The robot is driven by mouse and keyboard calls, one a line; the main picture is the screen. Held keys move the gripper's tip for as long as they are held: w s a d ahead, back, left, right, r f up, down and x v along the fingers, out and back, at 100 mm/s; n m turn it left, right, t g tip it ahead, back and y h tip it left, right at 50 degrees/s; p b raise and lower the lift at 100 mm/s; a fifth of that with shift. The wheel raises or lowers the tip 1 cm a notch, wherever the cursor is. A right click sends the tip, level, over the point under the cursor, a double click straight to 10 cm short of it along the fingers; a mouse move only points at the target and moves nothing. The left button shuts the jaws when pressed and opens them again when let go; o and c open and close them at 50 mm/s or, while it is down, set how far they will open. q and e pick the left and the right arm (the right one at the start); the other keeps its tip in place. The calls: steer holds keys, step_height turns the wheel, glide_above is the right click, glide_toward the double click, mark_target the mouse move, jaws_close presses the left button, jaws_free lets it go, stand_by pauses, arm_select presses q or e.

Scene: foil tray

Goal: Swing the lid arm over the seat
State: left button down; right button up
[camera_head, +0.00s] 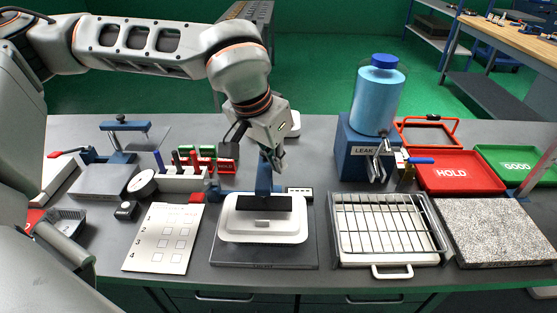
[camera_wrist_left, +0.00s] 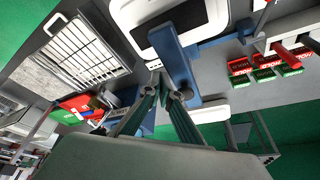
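The blue lid arm (camera_head: 264,178) stands at the back of the white seat (camera_head: 263,232), with a black pad (camera_head: 264,203) lying across the seat's rear part. In the left wrist view the blue arm (camera_wrist_left: 172,55) runs from the black pad (camera_wrist_left: 205,14) past my fingers, and part of the white seat (camera_wrist_left: 125,14) shows. My left gripper (camera_head: 272,165) points down right beside the blue arm, partly covering its upper part. In the left wrist view its fingers (camera_wrist_left: 163,82) converge at the tips, with nothing visible between them; contact with the arm is unclear. My right gripper is not in view.
A wire rack tray (camera_head: 387,230) and a granite slab (camera_head: 498,231) lie to the right. A blue tank (camera_head: 378,95) on a stand is behind the rack. A numbered card (camera_head: 163,238) lies to the left. A white object (camera_head: 294,124) sits behind my gripper.

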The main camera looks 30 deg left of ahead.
arm_select(q)
steer(key=shift+s+a+f, duration=0.2)
steer(key=shift+s+f, duration=0.05)
steer(key=shift+r, duration=0.1)
steer(key=d+v, duration=0.1)
steer(key=v, duration=1.1)
steer(key=shift+w+a, duration=0.25)
steer(key=shift+a, duration=0.05)
steer(key=shift+s+r, duration=0.1)
steer(key=shift+r, duration=0.05)
